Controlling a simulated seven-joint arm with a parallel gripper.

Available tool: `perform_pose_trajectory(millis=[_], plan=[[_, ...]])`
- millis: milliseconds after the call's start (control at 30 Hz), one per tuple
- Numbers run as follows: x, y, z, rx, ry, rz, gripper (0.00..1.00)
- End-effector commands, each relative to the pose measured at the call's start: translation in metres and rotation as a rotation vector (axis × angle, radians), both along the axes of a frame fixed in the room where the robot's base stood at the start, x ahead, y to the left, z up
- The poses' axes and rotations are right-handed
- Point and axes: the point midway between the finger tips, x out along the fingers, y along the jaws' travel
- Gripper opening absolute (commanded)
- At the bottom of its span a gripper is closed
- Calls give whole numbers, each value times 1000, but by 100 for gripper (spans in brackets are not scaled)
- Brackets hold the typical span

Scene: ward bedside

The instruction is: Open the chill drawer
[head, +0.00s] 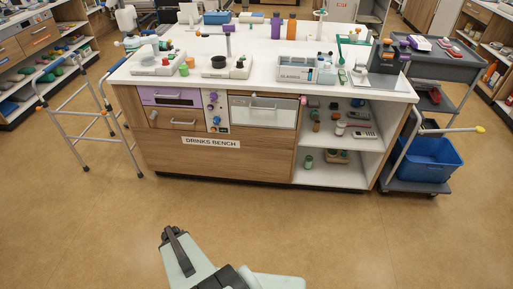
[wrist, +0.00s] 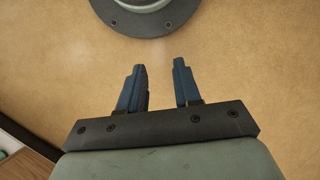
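The drinks bench (head: 220,158) has a few fronts with handles. A pale silver-grey front (head: 280,118) with a bar handle (head: 263,107) is right of a knob panel. A purple-framed front (head: 155,97) is at the left, above a wooden drawer front (head: 165,118) with its own handle. All these look closed. I cannot read a label telling which is the chill drawer. My gripper (wrist: 158,66) shows in the wrist view, fingers apart, with nothing between them, over bare floor. In the head view my arm is at the bottom, well away from the bench; the fingers are not clearly visible there.
The knob panel (head: 214,110) sits between the fronts. Open shelves (head: 325,172) hold small items at the bench's right. A walking frame (head: 88,125) stands left, and a trolley (head: 430,66) with a blue bin (head: 430,158) stands right. The floor (head: 320,230) before the bench is clear.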

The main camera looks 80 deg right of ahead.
Motion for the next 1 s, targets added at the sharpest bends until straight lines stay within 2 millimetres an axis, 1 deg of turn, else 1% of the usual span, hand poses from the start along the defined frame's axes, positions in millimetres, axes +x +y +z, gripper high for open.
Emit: perform_pose_trajectory(millis=[33,267,467,567,767,967,1000], plan=[[-3,-13,0,-7,-6,-35,33],[-20,-66,4,-39,-30,-173,33],[-42,-118,7,-90,-62,-295,33],[-55,-147,8,-129,-83,-356,33],[-88,-212,12,-241,-133,-482,33],[-129,-289,20,-412,-189,-639,33],[-138,-305,22,-453,-201,-674,33]])
